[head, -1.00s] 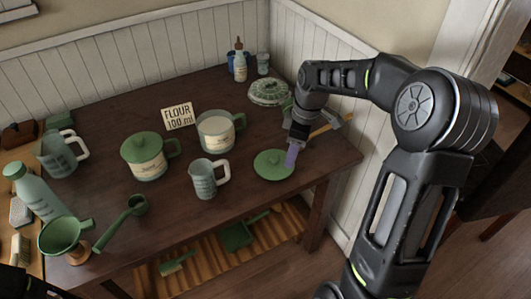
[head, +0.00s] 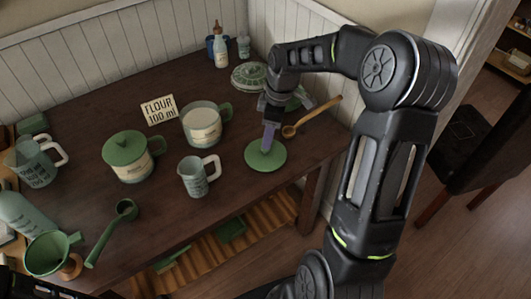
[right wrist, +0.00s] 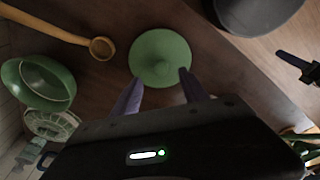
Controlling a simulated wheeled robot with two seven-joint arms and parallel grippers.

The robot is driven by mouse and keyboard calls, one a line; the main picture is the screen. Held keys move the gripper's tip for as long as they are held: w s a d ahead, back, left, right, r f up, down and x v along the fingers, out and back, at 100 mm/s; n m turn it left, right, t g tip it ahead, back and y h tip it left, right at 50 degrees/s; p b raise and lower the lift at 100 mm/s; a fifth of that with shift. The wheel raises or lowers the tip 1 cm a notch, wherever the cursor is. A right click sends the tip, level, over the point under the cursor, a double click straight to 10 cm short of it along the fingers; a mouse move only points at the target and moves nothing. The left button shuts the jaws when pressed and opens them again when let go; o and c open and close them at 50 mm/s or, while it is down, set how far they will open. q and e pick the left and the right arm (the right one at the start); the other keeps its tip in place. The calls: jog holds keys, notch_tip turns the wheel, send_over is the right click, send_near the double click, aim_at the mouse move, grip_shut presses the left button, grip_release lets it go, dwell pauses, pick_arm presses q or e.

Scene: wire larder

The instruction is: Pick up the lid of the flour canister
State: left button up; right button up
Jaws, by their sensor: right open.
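The flour canister's lid, a flat round green disc with a small knob (head: 272,159), lies on the dark table near its right front edge. It also shows in the right wrist view (right wrist: 160,45). My right gripper (head: 267,146) is open and empty above the lid. In the right wrist view its two purple fingers (right wrist: 161,83) reach towards the lid's near edge, one on either side of the knob; I cannot tell whether they touch it. My left gripper is not in view.
A measuring jug (head: 194,179) stands left of the lid, and a lidded green canister (head: 130,168) farther left. A wooden spoon (head: 290,131) and a green bowl (right wrist: 38,83) lie close to the right gripper. A patterned dish (head: 249,77) is behind.

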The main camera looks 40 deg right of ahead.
aim_at(266, 151)
jog(key=shift+w+a+f+p, duration=0.15)
jog(key=shift+a+f+p, duration=0.1)
jog(key=shift+f, duration=1.05)
jog(key=shift+w+a+f+p, duration=0.1)
jog(key=shift+f+p, duration=0.15)
jog(key=shift+f, duration=1.05)
grip_shut()
